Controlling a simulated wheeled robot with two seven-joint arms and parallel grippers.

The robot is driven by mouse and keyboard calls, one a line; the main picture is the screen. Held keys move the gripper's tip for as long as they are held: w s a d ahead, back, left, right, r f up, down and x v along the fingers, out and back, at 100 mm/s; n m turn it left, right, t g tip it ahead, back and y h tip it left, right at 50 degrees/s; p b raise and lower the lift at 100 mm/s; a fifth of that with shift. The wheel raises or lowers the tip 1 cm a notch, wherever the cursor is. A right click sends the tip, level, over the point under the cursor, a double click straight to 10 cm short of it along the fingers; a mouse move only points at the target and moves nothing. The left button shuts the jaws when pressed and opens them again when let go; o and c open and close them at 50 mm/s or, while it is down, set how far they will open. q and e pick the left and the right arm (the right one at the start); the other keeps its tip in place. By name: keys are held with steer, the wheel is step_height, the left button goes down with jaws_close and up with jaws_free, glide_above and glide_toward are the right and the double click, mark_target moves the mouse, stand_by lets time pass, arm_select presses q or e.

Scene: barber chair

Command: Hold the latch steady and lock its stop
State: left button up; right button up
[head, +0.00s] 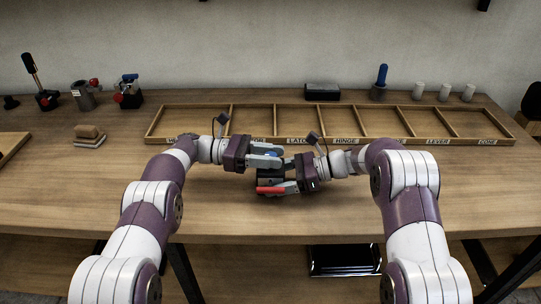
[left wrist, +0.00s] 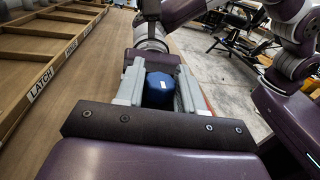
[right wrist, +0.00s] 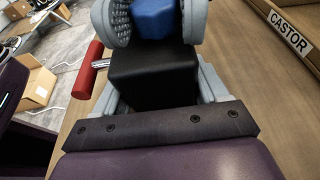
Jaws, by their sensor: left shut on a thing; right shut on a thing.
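The latch (head: 270,174) is a dark block with a red handle (head: 270,190) and a blue knob on top, above the table in front of the tray. My right gripper (head: 281,179) is shut on the black block (right wrist: 153,75), with a finger on each side; the red handle (right wrist: 87,83) sticks out to the left in the right wrist view. My left gripper (head: 274,157) is shut on the blue knob (left wrist: 159,88). In the right wrist view its ridged fingers flank the knob (right wrist: 155,18). The fingers hide much of the latch.
A wooden tray (head: 230,125) with labelled compartments lies just behind the grippers. Clamps, a blue-handled tool (head: 381,82), a black box (head: 322,91) and pale cylinders stand along the back. Sanding blocks (head: 89,135) lie left. The front table strip is clear.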

stand_by(0.3)
arm_select(q)
steer(key=o, duration=0.9)
steer(key=shift+o, duration=0.2)
steer(key=w+a, duration=0.2)
steer(key=a, duration=1)
